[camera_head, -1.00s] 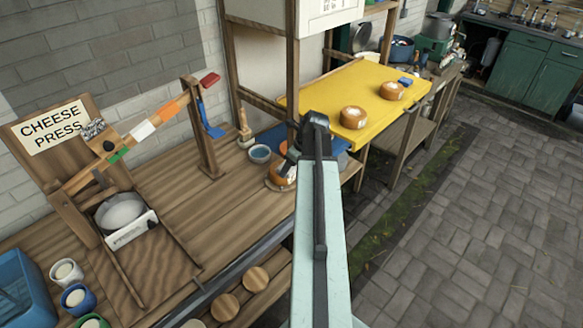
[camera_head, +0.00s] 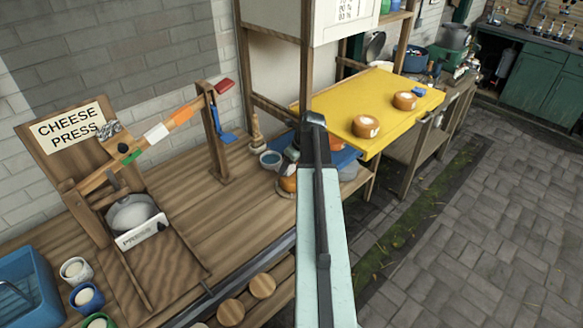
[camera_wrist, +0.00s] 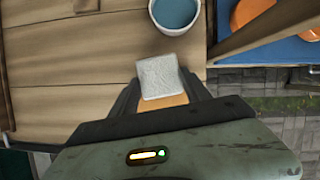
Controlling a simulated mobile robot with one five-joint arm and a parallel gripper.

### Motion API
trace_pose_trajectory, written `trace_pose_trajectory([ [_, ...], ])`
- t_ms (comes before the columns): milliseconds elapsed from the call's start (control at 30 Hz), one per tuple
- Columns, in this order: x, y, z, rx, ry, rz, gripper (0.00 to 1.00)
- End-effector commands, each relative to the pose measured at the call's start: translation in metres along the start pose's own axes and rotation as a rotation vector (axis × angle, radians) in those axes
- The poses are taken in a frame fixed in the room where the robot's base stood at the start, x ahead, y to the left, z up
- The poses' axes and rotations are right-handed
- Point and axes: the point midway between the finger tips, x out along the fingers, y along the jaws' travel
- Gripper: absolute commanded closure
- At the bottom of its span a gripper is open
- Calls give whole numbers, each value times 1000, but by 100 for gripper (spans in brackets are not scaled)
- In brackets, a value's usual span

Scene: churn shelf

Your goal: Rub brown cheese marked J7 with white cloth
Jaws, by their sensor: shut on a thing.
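My gripper (camera_wrist: 161,92) is shut on the white cloth (camera_wrist: 160,74), a small pale square between its fingers in the wrist view. An orange-tan patch shows just below the cloth there; I cannot tell whether it is cheese or part of what I hold. In the head view my arm hides most of the gripper. A brown cheese (camera_head: 288,184) sits on a round board beside the gripper, partly hidden. Two brown cheeses, the nearer one (camera_head: 367,127) and the farther one (camera_head: 405,101), sit on the yellow surface. I cannot read J7 on any of them.
A bowl of blue liquid (camera_wrist: 175,12) stands just beyond the cloth. Another orange cheese (camera_wrist: 262,12) rests on a blue mat (camera_wrist: 288,50), to the right past a wooden post.

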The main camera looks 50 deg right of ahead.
Motion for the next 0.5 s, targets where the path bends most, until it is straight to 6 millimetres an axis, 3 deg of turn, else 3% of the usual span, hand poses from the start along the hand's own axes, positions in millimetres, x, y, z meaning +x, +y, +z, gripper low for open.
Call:
trace_pose_trajectory([
  [167,-3,0,1,0,0,0,77],
  [500,-39,0,16,0,0,0,77],
])
